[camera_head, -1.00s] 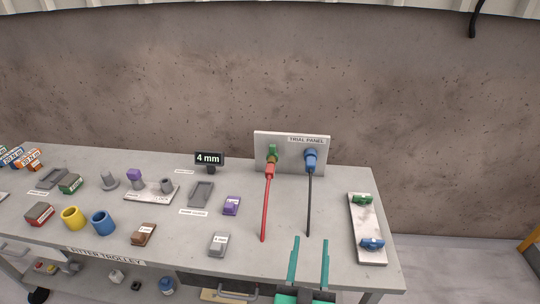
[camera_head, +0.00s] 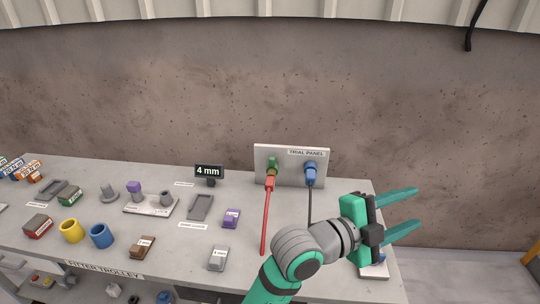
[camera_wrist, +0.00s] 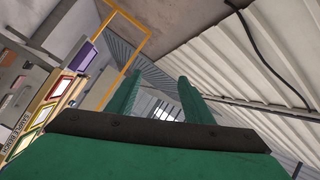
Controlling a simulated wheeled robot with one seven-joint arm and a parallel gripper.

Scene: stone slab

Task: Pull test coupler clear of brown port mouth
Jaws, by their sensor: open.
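The trial panel (camera_head: 263,153) stands upright at the back of the slab. Its left fitting (camera_head: 272,164) is green with a brownish part below, and a red coupler end (camera_head: 270,183) with a red hose hangs from it. Its right fitting (camera_head: 310,168) is blue, with a dark hose. I cannot tell clearly which part is the brown port mouth. My gripper (camera_head: 416,207) is open and empty, right of the panel and apart from it, fingers pointing right. In the wrist view my gripper (camera_wrist: 160,76) has nothing between its fingers.
A brown block (camera_head: 142,246), a grey block (camera_head: 217,259), a purple block (camera_head: 231,218), and yellow (camera_head: 71,230) and blue (camera_head: 102,235) cups stand on the slab (camera_head: 185,265). Several colored-framed panels show in the wrist view.

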